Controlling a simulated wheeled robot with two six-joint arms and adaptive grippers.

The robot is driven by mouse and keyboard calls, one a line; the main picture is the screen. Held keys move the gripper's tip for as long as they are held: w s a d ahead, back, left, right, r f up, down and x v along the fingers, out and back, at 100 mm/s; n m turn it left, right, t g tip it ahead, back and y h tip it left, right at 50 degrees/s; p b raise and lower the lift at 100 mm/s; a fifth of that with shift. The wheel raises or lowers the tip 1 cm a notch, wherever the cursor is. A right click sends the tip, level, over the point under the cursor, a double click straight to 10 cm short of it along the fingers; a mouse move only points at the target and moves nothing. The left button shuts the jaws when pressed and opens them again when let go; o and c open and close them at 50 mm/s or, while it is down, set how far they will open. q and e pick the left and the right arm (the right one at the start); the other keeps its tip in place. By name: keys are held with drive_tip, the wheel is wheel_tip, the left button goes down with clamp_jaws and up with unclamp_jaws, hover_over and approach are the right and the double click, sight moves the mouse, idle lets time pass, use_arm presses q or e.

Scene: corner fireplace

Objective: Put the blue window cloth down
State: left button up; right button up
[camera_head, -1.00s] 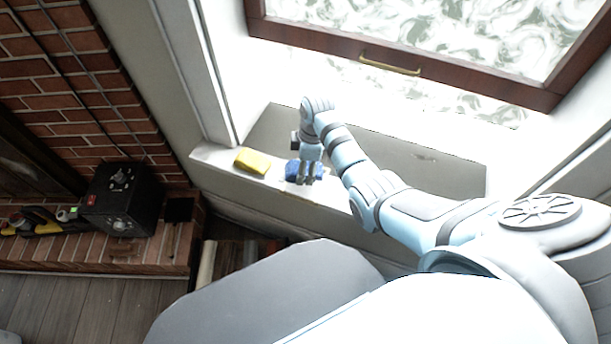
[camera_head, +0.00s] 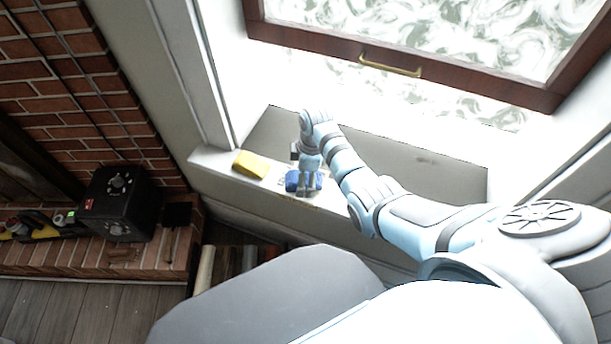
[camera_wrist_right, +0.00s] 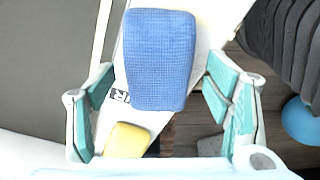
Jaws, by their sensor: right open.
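The blue window cloth (camera_head: 293,181) lies on the white window sill (camera_head: 215,160), partly hidden by my right gripper (camera_head: 306,186) in the head view. In the right wrist view the cloth (camera_wrist_right: 160,60) is a blue textured block lying flat on the white sill. My right gripper (camera_wrist_right: 160,110) is open, with its teal-padded fingers spread on either side and apart from the cloth. A yellow cloth or sponge (camera_head: 251,164) lies on the sill to the left of the blue cloth. My left gripper is not in view.
The wooden window frame (camera_head: 450,82) with its brass handle (camera_head: 390,69) stands behind the sill. A black box with knobs (camera_head: 119,203) sits on the brick hearth at left. A blue round object (camera_wrist_right: 302,120) shows at the right of the wrist view.

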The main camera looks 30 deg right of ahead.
wheel_tip(320, 180, up, 12)
drive_tip(key=d+p, duration=0.1)
drive_tip(key=p, duration=0.3)
drive_tip(key=shift+s+d, duration=0.15)
drive_tip(key=shift+s, duration=0.15)
